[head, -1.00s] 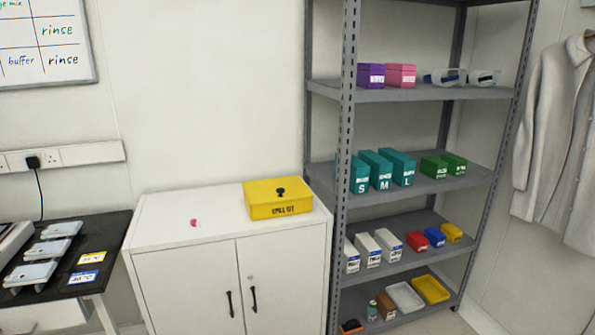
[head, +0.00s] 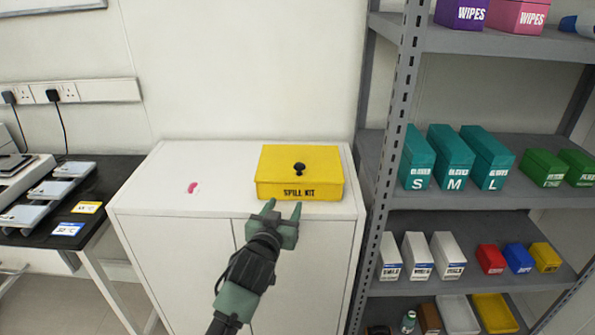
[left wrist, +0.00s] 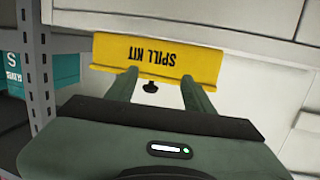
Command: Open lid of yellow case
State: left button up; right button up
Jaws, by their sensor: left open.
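The yellow case (head: 318,160), marked SPILL KIT, sits on top of a white cabinet (head: 222,222). Its lid is down, with a black knob (head: 299,168) on top. My left gripper (head: 284,205) is open and empty, low in front of the case's front face in the head view. In the left wrist view the case (left wrist: 185,62) appears upside down beyond the two open fingers (left wrist: 160,80). Its knob (left wrist: 150,87) shows between them. I cannot tell whether the fingers touch the case. My right gripper is not in view.
A grey shelf rack (head: 400,110) with boxes stands close to the right of the cabinet. A small pink item (head: 193,187) lies on the cabinet top at left. A black bench (head: 100,190) stands at left. The cabinet top left of the case is mostly clear.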

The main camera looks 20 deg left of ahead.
pick_arm(q)
jog(key=t, duration=0.2)
send_near(298, 168)
jog(key=w, duration=1)
jog(key=shift+a+r, duration=0.15)
jog(key=shift+a, duration=0.2)
grip_shut()
dwell(0.6)
